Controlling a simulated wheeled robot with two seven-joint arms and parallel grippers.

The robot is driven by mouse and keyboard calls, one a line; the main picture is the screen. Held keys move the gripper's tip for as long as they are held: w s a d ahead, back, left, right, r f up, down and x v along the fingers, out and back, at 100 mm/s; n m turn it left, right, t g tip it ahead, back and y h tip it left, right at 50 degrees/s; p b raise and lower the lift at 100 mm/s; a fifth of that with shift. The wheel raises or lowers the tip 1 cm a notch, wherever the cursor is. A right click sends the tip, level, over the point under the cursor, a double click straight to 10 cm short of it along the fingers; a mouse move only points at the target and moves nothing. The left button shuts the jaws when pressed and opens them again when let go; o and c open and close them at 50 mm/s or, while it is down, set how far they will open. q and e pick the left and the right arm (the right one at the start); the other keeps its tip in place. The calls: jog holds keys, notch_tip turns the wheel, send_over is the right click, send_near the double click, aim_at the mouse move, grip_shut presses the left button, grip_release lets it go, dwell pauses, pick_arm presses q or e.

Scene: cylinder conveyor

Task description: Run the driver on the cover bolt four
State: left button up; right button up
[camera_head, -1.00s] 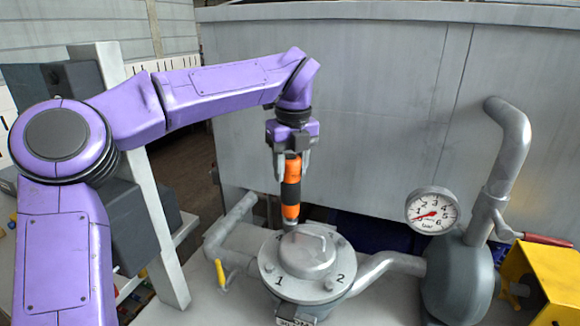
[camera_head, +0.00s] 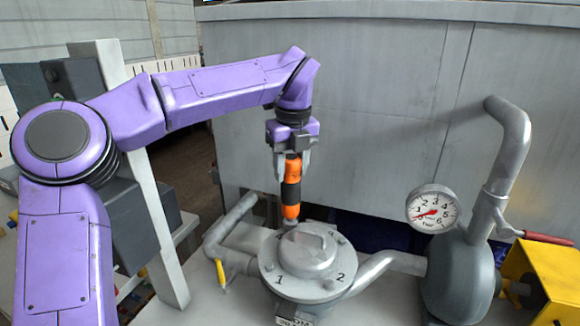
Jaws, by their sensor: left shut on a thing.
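My left gripper (camera_head: 293,160) is shut on an orange and black driver (camera_head: 291,190) and holds it upright, pointing down. The driver's lower end is at the back left edge of the round grey cover (camera_head: 299,285). The marks at the back are too small to read surely. I cannot tell whether the driver's tip is seated on a bolt there. My right gripper is not in view.
A pressure gauge (camera_head: 432,209) and a grey pump body with a bent pipe (camera_head: 508,150) stand at the right. A yellow-handled valve (camera_head: 221,273) is on the left pipe. A large grey tank wall (camera_head: 370,110) is behind. A yellow guard (camera_head: 540,285) is at the far right.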

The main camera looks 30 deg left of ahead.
aim_at(291, 156)
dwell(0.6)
pick_arm(q)
jog(key=shift+w+a+r+p, duration=0.1)
jog(key=shift+r+p, duration=0.8)
jog(key=shift+r, duration=0.05)
jog(key=shift+r+p, duration=0.65)
jog(key=shift+r, duration=0.2)
